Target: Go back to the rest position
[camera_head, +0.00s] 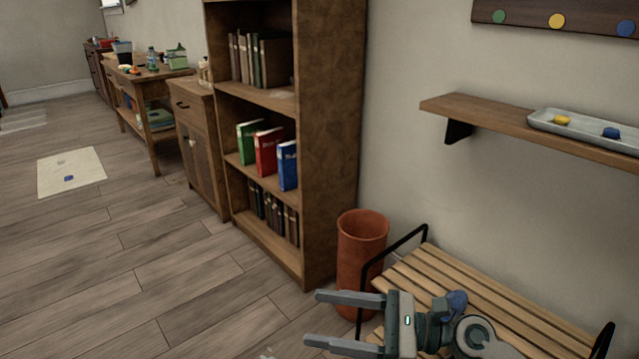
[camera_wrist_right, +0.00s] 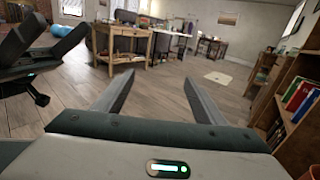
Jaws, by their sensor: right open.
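My right gripper (camera_head: 312,318) is at the bottom of the head view, in front of the slatted bench. Its two fingers point left and are spread apart with nothing between them. In the right wrist view the same gripper (camera_wrist_right: 159,77) shows its open fingers over bare wooden floor. My left gripper (camera_wrist_right: 62,24) shows at the left edge of the right wrist view, its two dark fingers apart and no object visible between them. The left arm is not in the head view.
A slatted bench (camera_head: 480,290) and a terracotta bin (camera_head: 360,245) are close to my right gripper. A bookcase (camera_head: 335,120) with books stands behind. A wall shelf (camera_head: 480,115) carries a tray (camera_head: 590,133). Open floor (camera_head: 130,270) lies to the left.

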